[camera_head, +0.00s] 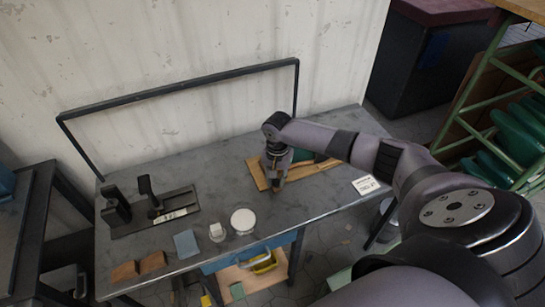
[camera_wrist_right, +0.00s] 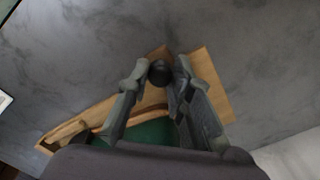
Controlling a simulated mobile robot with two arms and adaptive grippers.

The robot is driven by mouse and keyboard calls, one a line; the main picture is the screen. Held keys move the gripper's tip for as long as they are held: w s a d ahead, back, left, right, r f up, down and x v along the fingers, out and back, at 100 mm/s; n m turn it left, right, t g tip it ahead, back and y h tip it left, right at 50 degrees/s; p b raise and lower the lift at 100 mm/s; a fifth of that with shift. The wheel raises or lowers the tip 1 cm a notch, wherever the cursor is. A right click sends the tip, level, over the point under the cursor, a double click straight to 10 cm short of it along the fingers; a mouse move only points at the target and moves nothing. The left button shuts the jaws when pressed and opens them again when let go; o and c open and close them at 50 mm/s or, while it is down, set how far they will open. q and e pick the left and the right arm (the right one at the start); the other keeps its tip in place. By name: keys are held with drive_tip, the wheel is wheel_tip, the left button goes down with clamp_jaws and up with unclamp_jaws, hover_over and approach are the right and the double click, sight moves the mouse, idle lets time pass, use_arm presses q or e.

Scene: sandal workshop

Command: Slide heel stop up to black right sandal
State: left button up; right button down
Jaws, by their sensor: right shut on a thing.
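A tan wooden board (camera_head: 312,170) lies on the workbench, partly hidden by my right arm. It also shows in the wrist view (camera_wrist_right: 218,88). A green part (camera_wrist_right: 150,131) lies on it, partly covered by my gripper. My right gripper (camera_head: 276,184) points down at the board's left end. In the wrist view the right gripper (camera_wrist_right: 159,77) is shut on a round black knob (camera_wrist_right: 159,71), likely the heel stop's, above the board. What lies below the knob is hidden. I cannot make out a black sandal for sure. My left gripper is not in view.
The grey workbench (camera_head: 320,201) holds a black fixture (camera_head: 155,215) with uprights at left, a round white disc (camera_head: 243,220), a blue-grey pad (camera_head: 186,244), brown pieces (camera_head: 153,262) and a white card (camera_head: 365,185) at right. A black rail (camera_head: 180,92) stands along the back.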

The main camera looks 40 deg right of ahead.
drive_tip(key=shift+w+d+r, duration=0.2)
drive_tip(key=shift+d, duration=0.15)
drive_tip(key=c, duration=1.8)
unclamp_jaws()
drive_tip(key=o, duration=0.3)
drive_tip(key=shift+s+f, duration=0.1)
drive_tip(key=shift+s, duration=0.1)
drive_tip(key=shift+o, duration=0.4)
drive_tip(key=shift+a, duration=0.15)
wheel_tip(320, 180, up, 12)
